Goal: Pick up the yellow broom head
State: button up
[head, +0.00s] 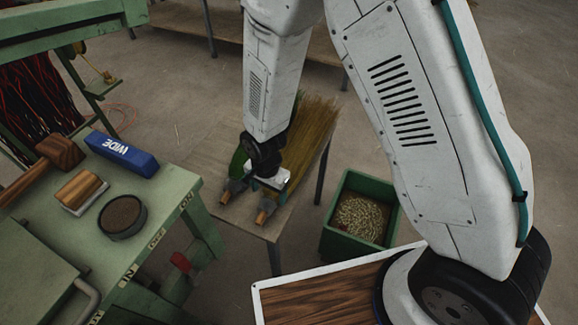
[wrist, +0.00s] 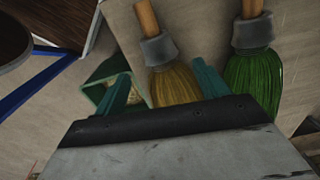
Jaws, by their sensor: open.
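The yellow broom head (head: 312,118) lies on a small wooden table, its straw partly hidden by my arm. Its wooden stub (head: 265,215) points toward the table's near edge. I cannot tell whether the fingers touch the straw. The green broom head (head: 238,162) lies to the left, and on the right in the wrist view (wrist: 254,82), just outside the right finger.
The small wooden table (head: 205,165) has bare room left of the broom heads. A green bin (head: 345,185) of pale bits stands on the floor to the right. A green workbench (head: 165,200) at left holds a mallet, a blue box (head: 121,152), a brush and a round dish.

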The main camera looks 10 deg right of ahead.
aim_at(268, 200)
jog(key=f, duration=0.6)
jog(key=shift+s+a+f, duration=0.1)
jog(key=shift+a+f, duration=0.2)
jog(key=shift+f, duration=0.05)
jog(key=c, duration=1.2)
